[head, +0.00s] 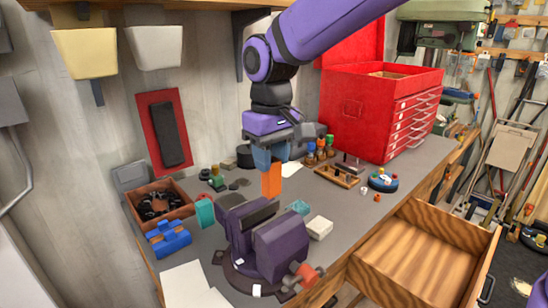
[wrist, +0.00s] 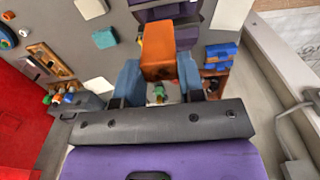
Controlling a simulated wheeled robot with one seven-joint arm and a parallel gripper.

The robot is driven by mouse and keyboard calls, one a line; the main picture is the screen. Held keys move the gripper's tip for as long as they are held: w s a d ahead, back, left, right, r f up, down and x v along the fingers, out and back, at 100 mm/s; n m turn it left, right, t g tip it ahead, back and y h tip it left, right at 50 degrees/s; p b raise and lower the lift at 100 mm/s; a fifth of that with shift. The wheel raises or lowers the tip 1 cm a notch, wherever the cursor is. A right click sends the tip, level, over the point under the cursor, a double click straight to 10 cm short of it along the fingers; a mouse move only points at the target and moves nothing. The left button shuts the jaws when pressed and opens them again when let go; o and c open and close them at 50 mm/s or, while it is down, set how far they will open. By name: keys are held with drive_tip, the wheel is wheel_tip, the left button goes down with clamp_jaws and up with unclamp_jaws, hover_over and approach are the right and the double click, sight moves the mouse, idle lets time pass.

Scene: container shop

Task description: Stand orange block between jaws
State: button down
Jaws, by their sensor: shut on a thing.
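My gripper (head: 270,158) is shut on the orange block (head: 271,181) and holds it upright in the air, a little behind and above the purple vise. In the wrist view the orange block (wrist: 158,50) sits between the blue fingers of my gripper (wrist: 158,82). The purple vise (head: 282,245) stands on the workbench with its jaws (head: 252,213) apart from the block. In the wrist view part of the vise (wrist: 168,12) shows beyond the block. The gap between the jaws is hard to see from here.
A teal block (head: 299,207) and a white box (head: 319,227) lie right of the vise. A blue clamp-like thing (head: 168,239) and a wooden box (head: 160,183) are left. An open drawer (head: 425,255) juts out at right. A red tool chest (head: 365,110) stands behind.

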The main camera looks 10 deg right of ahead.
sight(266, 195)
drive_tip(key=shift+a, duration=0.4)
drive_tip(key=shift+a+f, duration=0.2)
drive_tip(key=shift+f, duration=1.85)
drive_tip(key=shift+f, duration=3.4)
idle(0.8)
drive_tip(key=c, duration=0.6)
unclamp_jaws()
drive_tip(key=shift+c, duration=0.2)
drive_tip(key=shift+r, duration=3)
